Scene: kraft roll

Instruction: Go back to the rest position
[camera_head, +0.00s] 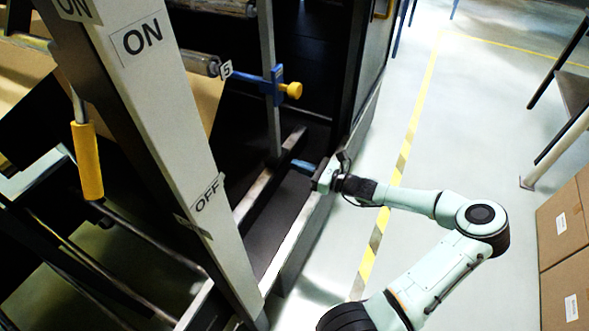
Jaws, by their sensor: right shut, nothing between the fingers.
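My right gripper (305,166) is at the end of my right arm, which reaches in from the lower right. It is shut and empty, with its blue-tipped fingers pointing left over the dark lower edge of the machine (285,222). It is below a blue bracket with a yellow knob (291,90) on an upright rod, and apart from it. My left gripper is not in view.
A slanted white panel (165,110) marked ON and OFF stands at left, beside a yellow handle (87,160). Brown paper (203,98) hangs behind it. Cardboard boxes (565,235) stand at right. The floor (470,130) with yellow-marked lines is clear between.

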